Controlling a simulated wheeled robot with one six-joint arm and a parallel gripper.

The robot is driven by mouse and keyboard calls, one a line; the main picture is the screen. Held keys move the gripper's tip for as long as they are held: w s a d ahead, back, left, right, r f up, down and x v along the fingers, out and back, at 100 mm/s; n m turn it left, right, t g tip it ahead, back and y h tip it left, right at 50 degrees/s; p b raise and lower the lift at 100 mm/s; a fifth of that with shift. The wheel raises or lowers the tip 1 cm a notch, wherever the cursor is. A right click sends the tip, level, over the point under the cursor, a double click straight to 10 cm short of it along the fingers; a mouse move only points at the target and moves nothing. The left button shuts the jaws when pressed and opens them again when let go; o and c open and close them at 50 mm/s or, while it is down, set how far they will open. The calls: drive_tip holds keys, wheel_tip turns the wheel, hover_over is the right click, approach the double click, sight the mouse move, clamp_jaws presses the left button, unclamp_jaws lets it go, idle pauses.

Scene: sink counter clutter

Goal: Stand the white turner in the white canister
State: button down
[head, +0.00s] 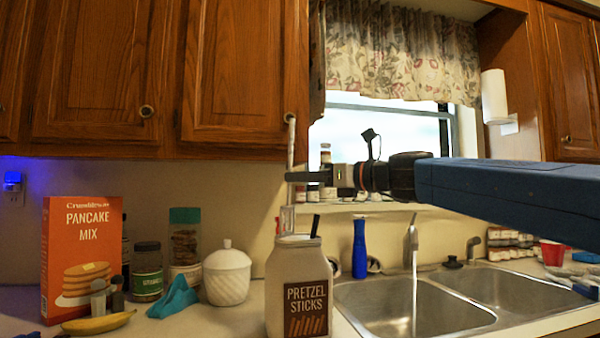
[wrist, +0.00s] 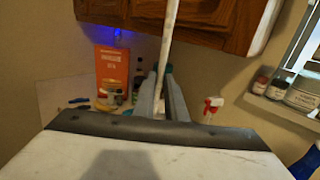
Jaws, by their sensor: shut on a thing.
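The white turner (head: 291,145) is upright, a long thin pale handle with a wider clear-white end at the bottom. My gripper (head: 297,176) is shut on its handle, coming in from the right. The white canister (head: 272,285), labelled PRETZEL STICKS, stands on the counter directly below. The turner's lower end is at the height of the canister's mouth in the head view; I cannot tell whether it is inside the rim. A black handle (head: 315,225) sticks up from the canister. In the wrist view the turner (wrist: 171,40) rises between my fingertips (wrist: 163,95); the canister is not recognisable there.
A lidded white jar (head: 228,275), a teal cloth (head: 173,298), a banana (head: 98,323) and a pancake mix box (head: 80,255) stand left. A blue bottle (head: 360,248) and the sink (head: 410,305) with running water are right. Cabinets (head: 245,75) hang above.

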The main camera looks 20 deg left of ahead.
sight(288, 215)
drive_tip(key=shift+w+a+f, duration=0.1)
drive_tip(key=shift+f, duration=2.2)
drive_tip(key=shift+w+a+f, duration=0.1)
drive_tip(key=shift+f, duration=2.2)
drive_tip(key=c, duration=1.7)
unclamp_jaws()
drive_tip(key=v, duration=0.6)
drive_tip(key=r+v, duration=0.1)
drive_tip(key=v, duration=1)
drive_tip(key=shift+s+d+r, duration=0.15)
drive_tip(key=shift+d, duration=0.25)
